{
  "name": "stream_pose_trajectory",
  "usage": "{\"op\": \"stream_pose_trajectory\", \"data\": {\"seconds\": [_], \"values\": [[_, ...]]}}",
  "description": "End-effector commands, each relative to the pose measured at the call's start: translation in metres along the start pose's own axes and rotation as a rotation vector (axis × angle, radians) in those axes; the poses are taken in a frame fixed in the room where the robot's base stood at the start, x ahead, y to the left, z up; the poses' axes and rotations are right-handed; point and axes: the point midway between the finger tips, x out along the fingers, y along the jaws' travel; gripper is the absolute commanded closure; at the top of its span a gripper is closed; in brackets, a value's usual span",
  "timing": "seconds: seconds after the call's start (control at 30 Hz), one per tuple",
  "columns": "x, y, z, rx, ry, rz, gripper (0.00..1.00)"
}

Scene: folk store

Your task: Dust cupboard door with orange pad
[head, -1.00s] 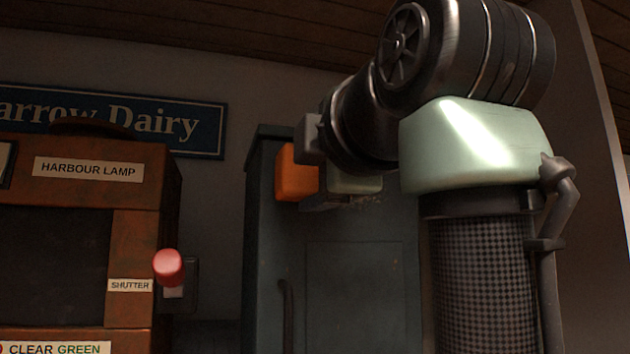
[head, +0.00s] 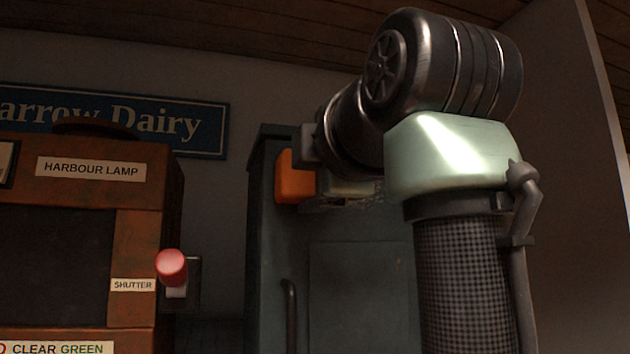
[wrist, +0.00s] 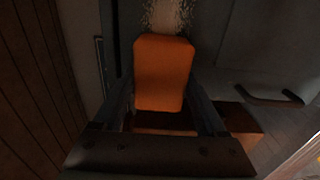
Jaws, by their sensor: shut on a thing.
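The orange pad (head: 291,180) is a rounded block at the upper left part of the blue-grey cupboard door (head: 358,285). It also shows in the wrist view (wrist: 163,72), upright between the fingers of my gripper (wrist: 163,88), which is shut on it. The pad is at or very close to the door face; I cannot tell whether it touches. A pale mottled patch (wrist: 166,14) shows on the door just beyond the pad. In the head view my arm hides much of the door's upper right.
A dark curved door handle (head: 290,312) sticks out below the pad; it also shows in the wrist view (wrist: 268,97). A rusty brown lamp cabinet (head: 135,255) with a red-knobbed lever (head: 172,268) stands to the left. A blue dairy sign (head: 208,128) hangs behind.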

Motion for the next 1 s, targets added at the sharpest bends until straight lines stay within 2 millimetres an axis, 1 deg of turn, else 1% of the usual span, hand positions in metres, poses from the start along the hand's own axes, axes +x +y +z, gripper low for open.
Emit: {"op": "stream_pose_trajectory", "data": {"seconds": [0.17,0.5,0.67,1.0], "values": [[-0.001,0.0,0.011,0.001,-0.003,0.0,0.7],[-0.002,0.0,0.039,0.002,-0.002,0.0,0.7],[-0.002,0.001,0.045,0.0,-0.002,0.001,0.7],[0.0,0.001,0.073,0.001,-0.002,0.001,0.7]]}}
